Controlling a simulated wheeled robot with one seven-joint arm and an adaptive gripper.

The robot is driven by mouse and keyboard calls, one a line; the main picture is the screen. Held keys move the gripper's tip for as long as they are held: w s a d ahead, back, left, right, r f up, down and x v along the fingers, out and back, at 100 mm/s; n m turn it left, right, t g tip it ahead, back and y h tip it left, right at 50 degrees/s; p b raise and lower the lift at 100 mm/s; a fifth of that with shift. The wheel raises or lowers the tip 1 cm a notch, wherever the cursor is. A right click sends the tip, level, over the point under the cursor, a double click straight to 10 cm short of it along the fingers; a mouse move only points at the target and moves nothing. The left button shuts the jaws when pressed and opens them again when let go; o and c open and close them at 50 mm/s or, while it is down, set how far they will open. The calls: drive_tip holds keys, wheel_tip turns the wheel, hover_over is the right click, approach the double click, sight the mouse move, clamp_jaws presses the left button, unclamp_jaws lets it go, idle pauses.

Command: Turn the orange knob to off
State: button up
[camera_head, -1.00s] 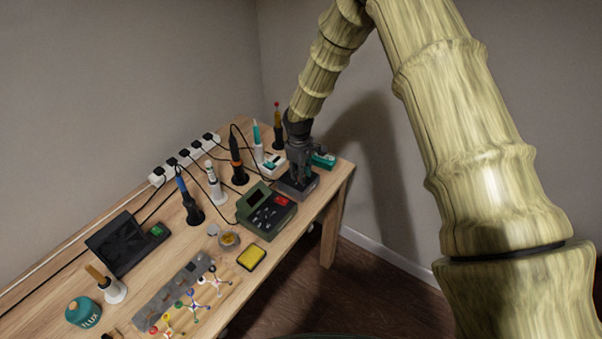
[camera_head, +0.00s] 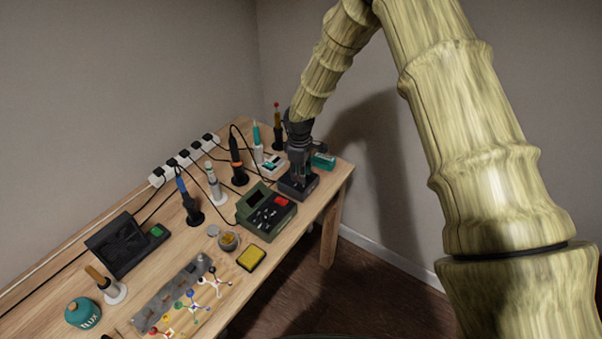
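My gripper (camera_head: 299,178) points down at the far right end of the workbench, right above a small dark box-shaped station (camera_head: 305,193). Its fingertips are at or very near the top of that station; I cannot tell whether they touch it. The fingers and the top of the station are too small and dark to show whether the gripper is open or shut. I see no orange knob; the gripper hides part of the station's top. An orange-banded soldering iron (camera_head: 236,160) stands upright in a dark holder to the left.
A green station with a red panel (camera_head: 268,212) is just left of the gripper. A teal box (camera_head: 323,161) sits behind it on the right. Several irons in holders, cables and a white power strip (camera_head: 184,160) line the wooden bench's (camera_head: 222,283) back. A yellow sponge (camera_head: 251,258) lies in front.

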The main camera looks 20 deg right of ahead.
drive_tip(key=shift+o, duration=0.8)
wheel_tip(320, 180, up, 12)
drive_tip(key=shift+s+a, duration=0.2)
drive_tip(key=shift+s, duration=0.1)
drive_tip(key=shift+s+f, duration=0.1)
drive_tip(key=shift+f, duration=0.05)
